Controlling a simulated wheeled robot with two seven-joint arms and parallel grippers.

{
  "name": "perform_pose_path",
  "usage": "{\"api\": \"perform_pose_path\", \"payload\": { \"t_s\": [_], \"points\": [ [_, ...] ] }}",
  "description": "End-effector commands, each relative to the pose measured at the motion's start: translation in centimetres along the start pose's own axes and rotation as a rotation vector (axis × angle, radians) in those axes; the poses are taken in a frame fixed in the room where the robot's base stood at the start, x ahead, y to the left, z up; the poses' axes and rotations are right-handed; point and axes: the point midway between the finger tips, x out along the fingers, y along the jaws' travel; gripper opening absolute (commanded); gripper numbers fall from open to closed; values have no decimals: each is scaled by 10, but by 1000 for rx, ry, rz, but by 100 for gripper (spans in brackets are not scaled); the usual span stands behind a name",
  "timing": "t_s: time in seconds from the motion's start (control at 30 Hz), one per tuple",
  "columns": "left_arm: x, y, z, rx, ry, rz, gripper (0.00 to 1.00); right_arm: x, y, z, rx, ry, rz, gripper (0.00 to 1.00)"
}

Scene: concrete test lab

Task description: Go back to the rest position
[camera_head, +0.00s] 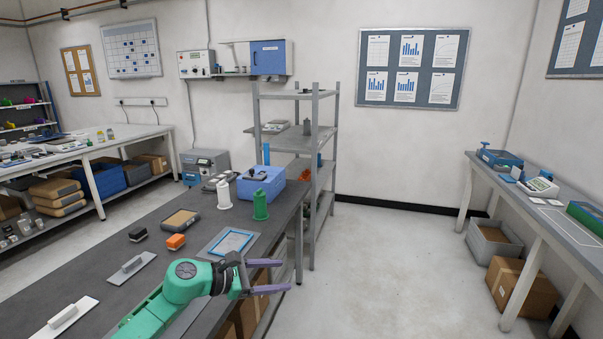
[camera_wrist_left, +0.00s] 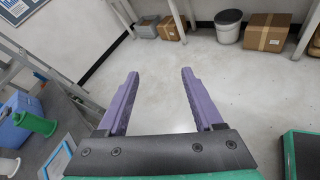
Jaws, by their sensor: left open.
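My left gripper (camera_head: 279,276) has two purple fingers and hangs over the right edge of the dark workbench (camera_head: 100,235) in the head view. Its arm is green and comes in from the bottom left. In the left wrist view the gripper's fingers (camera_wrist_left: 158,95) are spread apart with nothing between them, and bare floor shows beyond. My right gripper is not in the head view; a green part at the right edge of the left wrist view cannot be told for certain.
A metal shelf rack (camera_head: 315,190) stands behind. The floor (camera_head: 390,260) to the right is clear up to the side table (camera_head: 540,205).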

Motion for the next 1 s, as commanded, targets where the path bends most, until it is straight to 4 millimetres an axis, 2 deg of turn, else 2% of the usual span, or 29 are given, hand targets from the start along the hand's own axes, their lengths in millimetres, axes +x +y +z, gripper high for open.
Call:
{"api": "perform_pose_path", "payload": {
  "t_s": [0.03,0.1,0.17,0.2,0.27,0.3,0.4,0.5,0.53,0.7,0.83,1.0],
  "points": [
    [14,-9,24,-222,-140,96,68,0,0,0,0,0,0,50],
    [10,0,45,-616,-336,257,68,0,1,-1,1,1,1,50],
    [-8,9,43,-990,-490,386,68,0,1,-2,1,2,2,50],
    [-24,13,30,-1251,-582,473,68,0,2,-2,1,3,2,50],
    [-52,10,-5,-1649,-706,608,68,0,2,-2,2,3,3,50],
    [-71,0,-35,-1912,-778,707,68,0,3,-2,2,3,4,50],
    [-110,-41,-98,-2414,-903,936,68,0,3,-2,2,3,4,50],
    [-136,-86,-137,-2724,-968,1129,68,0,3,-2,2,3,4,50],
    [-142,-98,-145,2710,952,-1145,68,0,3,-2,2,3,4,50],
    [-172,-162,-173,2343,786,-1116,68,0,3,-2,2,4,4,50],
    [-191,-206,-182,2119,693,-1110,68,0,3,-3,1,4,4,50],
    [-215,-258,-184,1858,595,-1112,68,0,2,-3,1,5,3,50]
  ]
}}
